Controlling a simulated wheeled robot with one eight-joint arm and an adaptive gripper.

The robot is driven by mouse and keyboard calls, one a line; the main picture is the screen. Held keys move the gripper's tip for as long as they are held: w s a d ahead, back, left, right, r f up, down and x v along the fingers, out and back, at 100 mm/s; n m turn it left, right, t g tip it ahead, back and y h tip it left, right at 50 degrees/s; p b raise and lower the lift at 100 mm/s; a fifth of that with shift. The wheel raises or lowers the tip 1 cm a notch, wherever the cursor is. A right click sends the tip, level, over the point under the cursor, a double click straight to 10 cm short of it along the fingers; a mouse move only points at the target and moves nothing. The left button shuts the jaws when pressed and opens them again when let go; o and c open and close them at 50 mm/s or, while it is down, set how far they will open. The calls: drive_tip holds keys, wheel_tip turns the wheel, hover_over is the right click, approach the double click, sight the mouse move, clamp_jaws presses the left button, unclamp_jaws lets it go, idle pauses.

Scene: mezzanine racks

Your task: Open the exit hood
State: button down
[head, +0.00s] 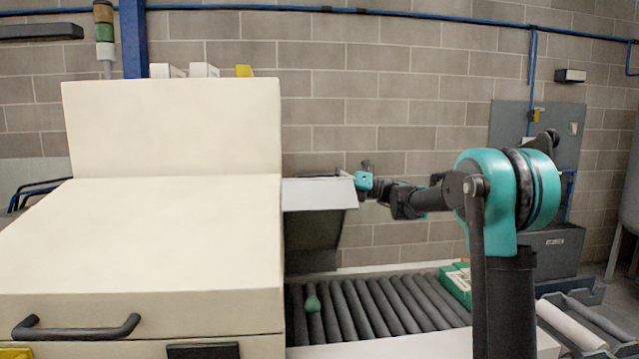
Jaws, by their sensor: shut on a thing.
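The exit hood (318,194) is a pale panel on the right side of a large cream machine (170,240), above a roller conveyor (375,305). It sticks out to the right with a dark underside, and a dark opening shows below it. My gripper (362,182) is at the hood's right edge, shut on the hood there. The exact grip is small and partly hidden by the gripper itself. My arm reaches in from the right.
A green and white box (456,284) sits at the conveyor's right. A black handle (77,331) is on the machine's front. A grey cabinet (548,250) stands behind my arm.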

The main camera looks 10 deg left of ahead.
drive_tip(key=shift+w, duration=0.6)
idle(1.6)
idle(1.0)
